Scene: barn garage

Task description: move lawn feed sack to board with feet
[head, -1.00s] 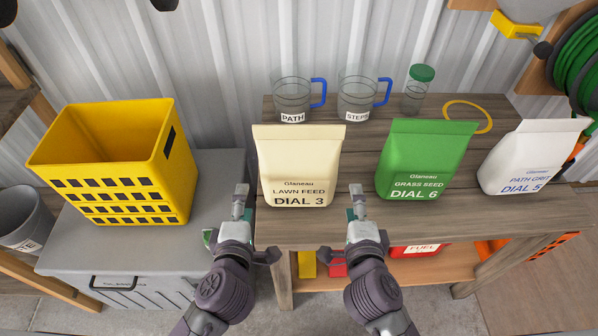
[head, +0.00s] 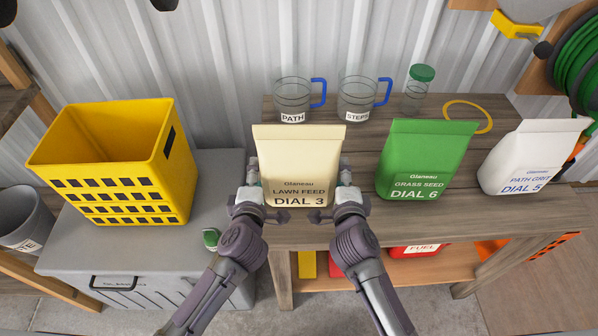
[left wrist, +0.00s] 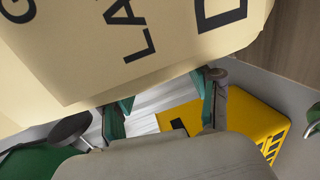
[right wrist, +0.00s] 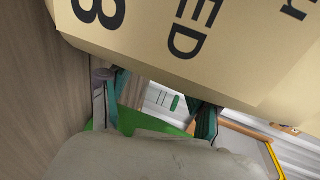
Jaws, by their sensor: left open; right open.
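The cream lawn feed sack (head: 300,165), labelled DIAL 3, stands upright at the left end of the wooden bench. It also fills the upper part of the left wrist view (left wrist: 90,50) and of the right wrist view (right wrist: 200,45). My left gripper (head: 252,172) is open beside the sack's left side, and my right gripper (head: 346,172) is open beside its right side. Both are empty; whether they touch the sack I cannot tell. I cannot make out a board with feet in these views.
A green grass seed sack (head: 425,160) stands close right of my right gripper; a white path grit sack (head: 530,157) is further right. Labelled mugs (head: 292,97) (head: 358,97) stand behind. A yellow crate (head: 110,165) sits on a grey chest (head: 80,245) at left.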

